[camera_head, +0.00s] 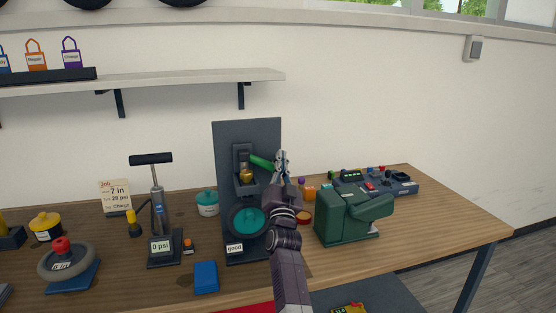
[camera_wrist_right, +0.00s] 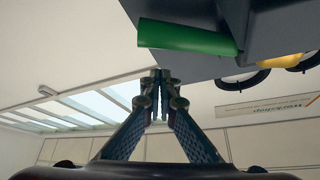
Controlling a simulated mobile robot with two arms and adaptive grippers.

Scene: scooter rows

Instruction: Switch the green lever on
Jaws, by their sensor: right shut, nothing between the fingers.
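The green lever (camera_head: 261,161) sticks out to the right from the upper part of a dark upright panel stand (camera_head: 229,133). It slopes slightly down toward its free end. My right gripper (camera_head: 281,156) is just right of that free end, its fingers shut and empty. In the right wrist view the green lever (camera_wrist_right: 185,38) is a thick cylinder beside the grey housing, just beyond the shut fingertips (camera_wrist_right: 160,78). A small gap shows there between tips and lever; contact cannot be told in the head view. My left gripper is not in view.
A teal disc (camera_head: 249,221) and a "good" label sit low on the stand. A green vise-like block (camera_head: 340,218) stands right of my forearm, a control box (camera_head: 375,184) behind it. A pump (camera_head: 159,215) and blue block (camera_head: 205,277) are left. The wall shelf (camera_head: 180,78) is above.

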